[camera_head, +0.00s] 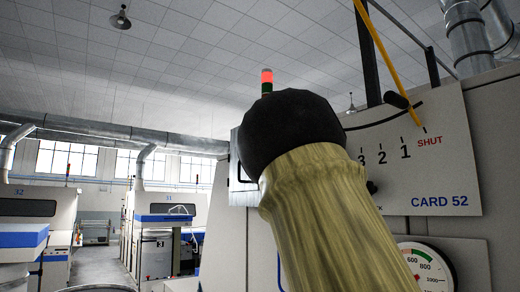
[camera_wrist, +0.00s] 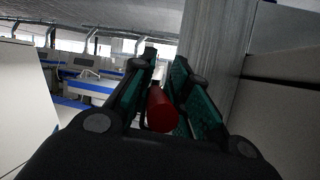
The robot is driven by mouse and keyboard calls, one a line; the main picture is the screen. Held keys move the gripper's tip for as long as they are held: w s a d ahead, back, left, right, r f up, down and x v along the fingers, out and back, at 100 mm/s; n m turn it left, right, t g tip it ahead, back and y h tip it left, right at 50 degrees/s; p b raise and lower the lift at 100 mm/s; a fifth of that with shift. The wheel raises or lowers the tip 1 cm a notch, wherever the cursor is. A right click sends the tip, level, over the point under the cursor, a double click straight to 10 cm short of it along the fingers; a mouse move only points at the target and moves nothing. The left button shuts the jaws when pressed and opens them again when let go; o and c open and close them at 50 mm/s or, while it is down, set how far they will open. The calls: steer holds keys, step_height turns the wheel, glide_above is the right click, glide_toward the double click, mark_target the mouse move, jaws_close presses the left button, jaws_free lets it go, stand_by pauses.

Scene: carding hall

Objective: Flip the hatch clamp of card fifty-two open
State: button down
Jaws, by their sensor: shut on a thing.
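The grey panel of card fifty-two (camera_head: 455,180) stands at the right in the head view, marked CARD 52 in blue. In the wrist view my gripper (camera_wrist: 164,62) has its green-padded fingers closed around a red cylindrical handle (camera_wrist: 161,110). The handle lies between the pads with its round end towards the camera. I cannot see what it is fixed to, so whether it is the hatch clamp's grip, and how the clamp stands, is unclear. In the head view my arm, in a beige sleeve with a black joint, covers part of the panel, and my gripper is hidden.
A yellow pointer (camera_head: 385,48) reaches down to SHUT on the panel's scale. A round pressure gauge (camera_head: 425,272) sits below. A red lamp (camera_head: 267,76) shows above my arm. Other machines (camera_head: 160,225) stand at the left, with a grey aisle (camera_head: 100,262) between them.

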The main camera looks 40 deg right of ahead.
steer(key=c, duration=1.3)
jaws_free()
steer(key=shift+c, duration=0.2)
step_height(320, 180, up, 10)
